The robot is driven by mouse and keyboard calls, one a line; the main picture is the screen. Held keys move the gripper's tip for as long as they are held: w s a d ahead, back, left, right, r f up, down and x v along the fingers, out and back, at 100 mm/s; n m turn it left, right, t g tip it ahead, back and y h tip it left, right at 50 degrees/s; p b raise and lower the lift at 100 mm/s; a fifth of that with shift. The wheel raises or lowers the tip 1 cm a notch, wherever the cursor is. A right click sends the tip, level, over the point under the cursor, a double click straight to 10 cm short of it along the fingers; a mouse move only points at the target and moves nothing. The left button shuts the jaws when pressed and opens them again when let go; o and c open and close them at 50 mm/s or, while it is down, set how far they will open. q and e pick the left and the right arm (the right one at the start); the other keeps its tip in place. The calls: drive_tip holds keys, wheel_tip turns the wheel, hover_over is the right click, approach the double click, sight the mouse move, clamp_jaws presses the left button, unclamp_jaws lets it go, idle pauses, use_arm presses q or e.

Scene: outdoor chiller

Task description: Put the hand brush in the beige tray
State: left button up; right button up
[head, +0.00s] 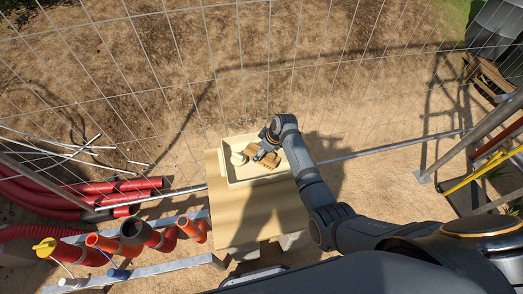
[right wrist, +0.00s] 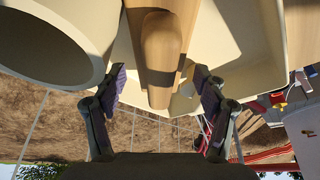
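The beige tray (head: 232,181) sits on a wooden table top in the head view. Its pale wall also fills the top of the right wrist view (right wrist: 240,45). The hand brush (head: 271,162), a light wooden piece, lies within the tray's outline, partly hidden by my right gripper (head: 260,153). In the right wrist view the rounded wooden handle (right wrist: 162,50) points between the two fingers of my right gripper (right wrist: 157,85). The fingers are apart, with a gap beside the handle. The bristles cannot be made out. My left gripper is out of view.
A cream round container (head: 238,158) stands at the tray's left side; its rim looms in the right wrist view (right wrist: 95,65). The table top (head: 250,215) is bare in front of the tray. Red and orange pipes (head: 120,240) stand left, and a wire fence (head: 200,85) runs behind.

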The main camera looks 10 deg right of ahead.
drive_tip(key=shift+r, duration=0.3)
drive_tip(key=v, duration=1.1)
drive_tip(key=shift+r, duration=0.3)
drive_tip(key=shift+s+d, duration=0.1)
drive_tip(key=shift+d, duration=0.05)
drive_tip(key=shift+f, duration=0.1)
